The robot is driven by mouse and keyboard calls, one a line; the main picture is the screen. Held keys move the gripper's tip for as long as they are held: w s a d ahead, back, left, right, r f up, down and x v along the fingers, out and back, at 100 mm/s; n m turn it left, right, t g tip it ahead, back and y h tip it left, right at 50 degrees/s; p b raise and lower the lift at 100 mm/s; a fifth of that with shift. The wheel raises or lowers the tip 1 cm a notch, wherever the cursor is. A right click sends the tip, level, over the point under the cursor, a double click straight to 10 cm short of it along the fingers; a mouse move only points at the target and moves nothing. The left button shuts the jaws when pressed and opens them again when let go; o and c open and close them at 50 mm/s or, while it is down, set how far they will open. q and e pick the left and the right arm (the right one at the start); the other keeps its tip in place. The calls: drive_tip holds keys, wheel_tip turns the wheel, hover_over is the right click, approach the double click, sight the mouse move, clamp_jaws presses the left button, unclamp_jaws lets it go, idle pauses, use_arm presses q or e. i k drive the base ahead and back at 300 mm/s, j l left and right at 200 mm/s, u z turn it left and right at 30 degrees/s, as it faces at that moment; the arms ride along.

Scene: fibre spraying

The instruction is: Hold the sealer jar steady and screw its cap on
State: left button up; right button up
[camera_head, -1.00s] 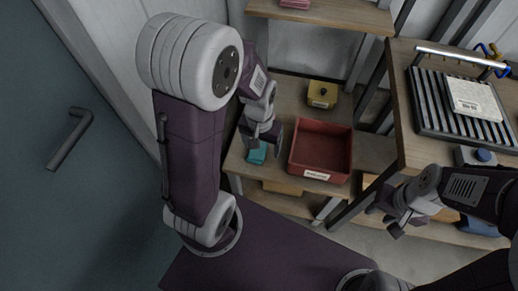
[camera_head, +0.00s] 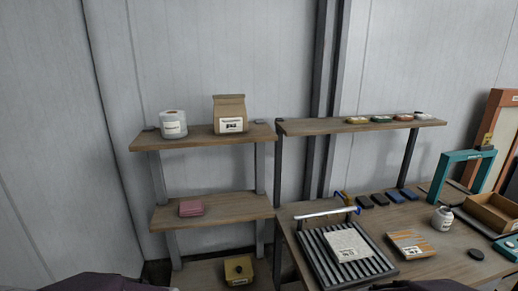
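A small white jar (camera_head: 442,218) with a label stands upright on the right part of the workbench (camera_head: 437,254). Its top looks narrower, and I cannot tell whether a cap is on it. A dark flat rounded piece (camera_head: 476,254) lies on the bench in front of it, apart from it; I cannot tell whether it is a cap. A larger white tub (camera_head: 173,124) with a label stands on the upper left shelf. Which one is the sealer jar is not readable. Neither of my grippers shows; only dark parts of my arms reach the bottom edge.
A ribbed press (camera_head: 318,262) with a metal bar holds a pale labelled slab (camera_head: 348,246). A striped board (camera_head: 410,244) lies beside it. A wooden tray (camera_head: 490,215) and a teal frame (camera_head: 442,172) stand at right. A paper bag (camera_head: 229,115) is on the upper left shelf.

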sight(442, 217)
drive_tip(key=z, duration=1.5)
